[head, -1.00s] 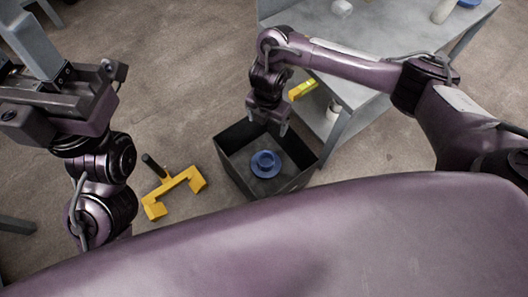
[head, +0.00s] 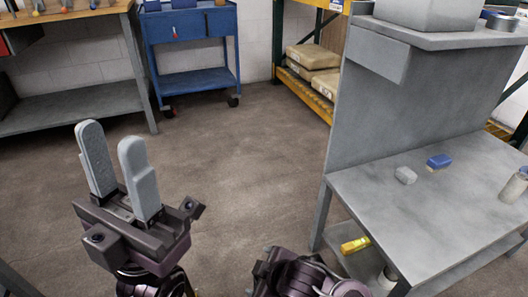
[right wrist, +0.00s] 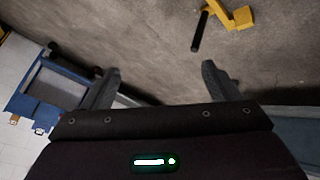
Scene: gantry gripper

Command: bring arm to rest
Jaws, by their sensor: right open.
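My left gripper (head: 112,145) is at the lower left of the head view, its two pale grey fingers pointing up, apart, with nothing between them. My right arm (head: 300,276) shows only in part at the bottom edge of the head view, and its fingers are out of that frame. In the right wrist view my right gripper (right wrist: 161,72) has its two dark fingers wide apart, with nothing between them.
A grey workbench (head: 425,205) stands at right, close to my right arm, with a blue block (head: 439,161) on top and a yellow item (head: 355,245) on its lower shelf. A blue cart (head: 192,55) stands behind. A yellow tool (right wrist: 240,18) lies on the floor. The middle floor is clear.

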